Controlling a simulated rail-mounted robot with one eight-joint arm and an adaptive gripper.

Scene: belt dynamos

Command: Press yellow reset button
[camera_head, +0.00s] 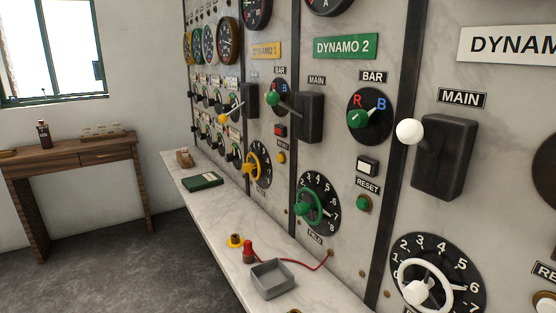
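The yellow reset button (281,158) is small and round. It sits low on the yellow-labelled Dynamo 1 panel (266,50), under a small dark reset label (283,145). To its left is the yellow handwheel (254,166) on a black numbered dial. Above it is a red square indicator (280,131). The button looks unobstructed from here, but it is too small to tell whether it is pressed in. My gripper is not in view.
A green reset button (363,203) is on the Dynamo 2 panel. Switch levers and handwheels stick out from the wall. The marble shelf below holds a green book (202,181), a grey tray (272,279) and a yellow-and-black piece (235,240).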

